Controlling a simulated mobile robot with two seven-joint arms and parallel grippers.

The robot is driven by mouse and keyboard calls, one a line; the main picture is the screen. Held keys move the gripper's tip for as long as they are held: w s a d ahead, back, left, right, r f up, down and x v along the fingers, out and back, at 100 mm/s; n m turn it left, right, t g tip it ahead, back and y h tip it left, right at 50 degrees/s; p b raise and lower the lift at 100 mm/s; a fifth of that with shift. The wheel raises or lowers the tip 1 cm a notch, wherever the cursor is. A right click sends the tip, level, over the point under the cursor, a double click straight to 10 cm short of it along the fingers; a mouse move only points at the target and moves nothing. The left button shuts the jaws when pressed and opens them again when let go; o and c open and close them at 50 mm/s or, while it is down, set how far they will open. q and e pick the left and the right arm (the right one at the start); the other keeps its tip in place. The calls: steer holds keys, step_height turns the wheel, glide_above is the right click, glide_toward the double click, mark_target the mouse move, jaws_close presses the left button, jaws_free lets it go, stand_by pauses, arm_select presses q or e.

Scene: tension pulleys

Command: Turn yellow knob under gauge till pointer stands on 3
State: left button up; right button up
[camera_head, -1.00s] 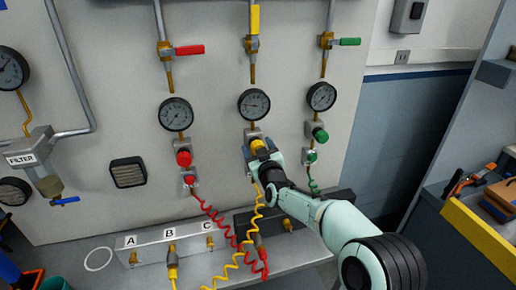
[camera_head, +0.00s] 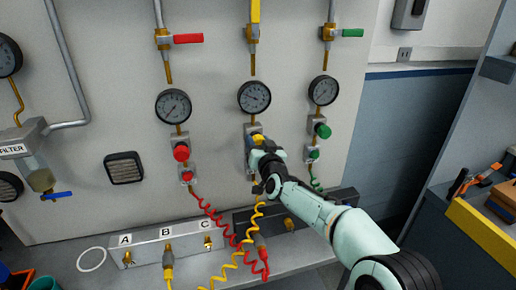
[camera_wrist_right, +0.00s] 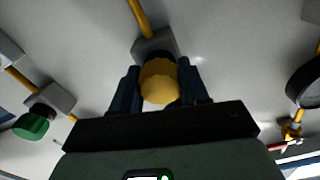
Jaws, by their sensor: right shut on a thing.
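The yellow knob (camera_wrist_right: 159,82) sits between the two fingers of my right gripper (camera_wrist_right: 160,90) in the right wrist view. In the head view my right gripper (camera_head: 257,145) covers most of the knob (camera_head: 257,139), on the wall panel below the middle gauge. The right gripper is shut on the knob. The middle gauge (camera_head: 254,97) has a dark rim and a pale face; its pointer and numbers are too small to read surely. My left gripper is not in view.
Red knob (camera_head: 181,152) and green knob (camera_head: 322,131) sit on either side, under their own gauges. Coiled yellow (camera_head: 246,240) and red (camera_head: 222,228) hoses hang below. A grey block (camera_head: 150,248) labelled A, B, C stands on the ledge.

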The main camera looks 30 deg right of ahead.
steer(key=shift+f, duration=0.35)
steer(key=o, duration=0.9)
steer(key=shift+a, duration=0.1)
steer(key=shift+o, duration=0.8)
steer(key=shift+r, duration=0.15)
steer(key=b+v, duration=0.1)
steer(key=v, duration=1.2)
steer(key=shift+s, duration=0.2)
